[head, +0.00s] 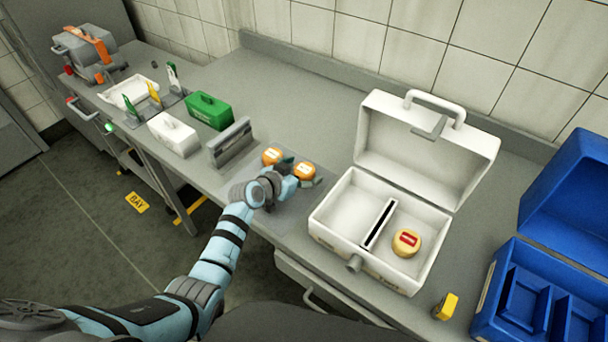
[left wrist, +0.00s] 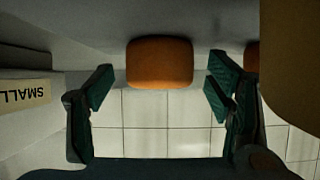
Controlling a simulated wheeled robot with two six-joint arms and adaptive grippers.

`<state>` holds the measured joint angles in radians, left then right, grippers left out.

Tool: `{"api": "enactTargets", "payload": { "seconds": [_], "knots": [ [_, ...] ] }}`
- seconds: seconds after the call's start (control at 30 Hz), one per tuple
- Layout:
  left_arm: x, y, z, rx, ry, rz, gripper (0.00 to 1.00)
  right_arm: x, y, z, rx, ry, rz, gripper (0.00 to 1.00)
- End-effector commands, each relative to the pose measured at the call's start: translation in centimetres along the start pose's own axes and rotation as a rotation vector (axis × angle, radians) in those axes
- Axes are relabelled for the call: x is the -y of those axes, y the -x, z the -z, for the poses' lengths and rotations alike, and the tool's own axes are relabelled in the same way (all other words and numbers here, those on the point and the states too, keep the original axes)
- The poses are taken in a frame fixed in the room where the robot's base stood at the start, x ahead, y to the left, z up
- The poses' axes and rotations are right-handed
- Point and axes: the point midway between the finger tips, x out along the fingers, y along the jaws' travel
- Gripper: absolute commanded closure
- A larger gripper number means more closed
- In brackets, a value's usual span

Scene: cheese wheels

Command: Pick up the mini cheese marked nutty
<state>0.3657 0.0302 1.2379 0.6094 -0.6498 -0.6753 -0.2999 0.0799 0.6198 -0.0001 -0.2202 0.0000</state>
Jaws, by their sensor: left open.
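Two small orange cheeses with pale labels stand close together on the counter in the head view, a left one (head: 272,156) and a right one (head: 304,170). I cannot read their labels. My left gripper (head: 299,173) is open, low over the counter, with its fingers about the right cheese. In the left wrist view an orange cheese (left wrist: 160,62) lies ahead between the spread fingers (left wrist: 158,95), apart from both. Another yellow cheese with a red label (head: 407,242) lies in the open white case (head: 335,232). My right gripper is not in view.
A grey upright holder (head: 230,143) stands left of the cheeses. An open blue case (head: 500,300) and a yellow block (head: 446,306) are at right. A large tan shape (left wrist: 290,65) fills the left wrist view's right edge. The counter behind the cheeses is clear.

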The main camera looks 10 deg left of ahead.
Motion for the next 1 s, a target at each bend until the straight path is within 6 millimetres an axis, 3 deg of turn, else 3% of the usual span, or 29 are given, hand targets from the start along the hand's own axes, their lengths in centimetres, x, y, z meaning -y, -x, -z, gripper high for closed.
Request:
{"api": "enactTargets", "payload": {
  "seconds": [0.17, 0.5, 0.83, 1.0],
  "knots": [
    [0.0, 0.0, 0.0, 0.000, 0.000, 0.000, 0.28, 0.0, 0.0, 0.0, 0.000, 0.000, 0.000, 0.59],
    [0.0, 0.0, 0.1, 0.000, 0.000, 0.000, 0.81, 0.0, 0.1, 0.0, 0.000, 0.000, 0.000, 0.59],
    [0.0, 0.4, 0.8, -0.001, -0.002, 0.000, 0.81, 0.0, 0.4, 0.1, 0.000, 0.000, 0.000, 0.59],
    [0.0, 2.2, 4.1, -0.006, -0.003, 0.001, 0.81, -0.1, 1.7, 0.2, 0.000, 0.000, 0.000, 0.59]
  ]
}}
